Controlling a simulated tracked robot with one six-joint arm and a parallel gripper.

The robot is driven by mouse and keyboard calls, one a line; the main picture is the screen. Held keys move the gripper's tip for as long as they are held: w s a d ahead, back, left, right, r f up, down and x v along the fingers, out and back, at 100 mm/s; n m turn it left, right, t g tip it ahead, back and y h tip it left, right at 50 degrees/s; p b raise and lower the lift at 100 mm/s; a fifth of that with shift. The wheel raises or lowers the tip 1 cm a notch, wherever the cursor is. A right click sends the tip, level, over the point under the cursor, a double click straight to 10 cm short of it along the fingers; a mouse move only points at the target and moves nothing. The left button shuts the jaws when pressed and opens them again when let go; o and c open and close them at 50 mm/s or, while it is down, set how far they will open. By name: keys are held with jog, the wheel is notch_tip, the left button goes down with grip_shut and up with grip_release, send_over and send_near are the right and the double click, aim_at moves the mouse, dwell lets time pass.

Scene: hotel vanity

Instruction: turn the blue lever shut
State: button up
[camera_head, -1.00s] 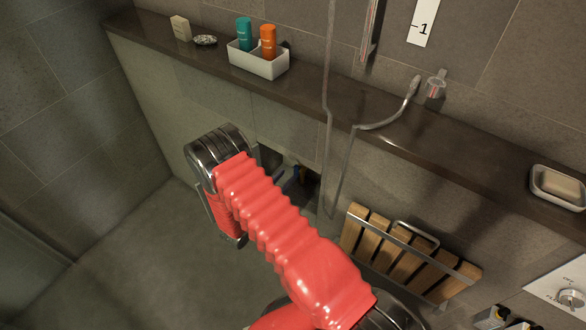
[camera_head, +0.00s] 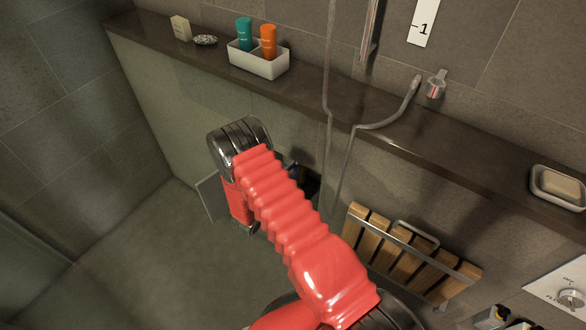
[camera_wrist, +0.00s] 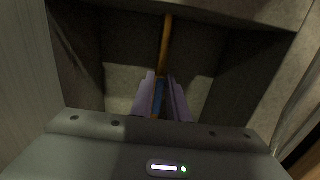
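The blue lever (camera_wrist: 159,96) shows in the wrist view as a narrow strip between the two pale fingers of my gripper (camera_wrist: 161,77). The fingers stand a small gap apart, one on each side of it. Whether they press on it or leave slack, I cannot tell. A copper-coloured pipe (camera_wrist: 166,42) runs up beyond the lever, inside a recess in the wall. In the head view a small dark blue bit (camera_head: 293,171) shows at the recess, right of my red wrist. My fingers and most of the lever are hidden there.
The recess walls (camera_wrist: 230,75) stand close on both sides of my gripper. Above runs a dark ledge (camera_head: 190,68) with a white caddy of bottles (camera_head: 258,66). A shower hose (camera_head: 329,110) hangs right of the recess, and a slatted wooden seat (camera_head: 408,255) sits lower right.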

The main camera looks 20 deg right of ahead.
grip_shut()
jog(key=shift+m, duration=0.3)
jog(key=f+m, duration=0.1)
jog(key=m, duration=0.4)
jog(key=s+m, duration=0.1)
jog(key=m, duration=0.5)
jog(key=s+d+f+m, duration=0.1)
jog(key=m, duration=0.5)
jog(key=shift+d+f, duration=0.1)
jog(key=shift+f, duration=0.2)
jog(key=shift+m, duration=0.3)
jog(key=shift+o, duration=0.3)
grip_release()
jog(key=o, duration=0.4)
jog(key=shift+s+d+f, duration=0.1)
jog(key=shift+s, duration=0.05)
jog(key=shift+c, duration=0.2)
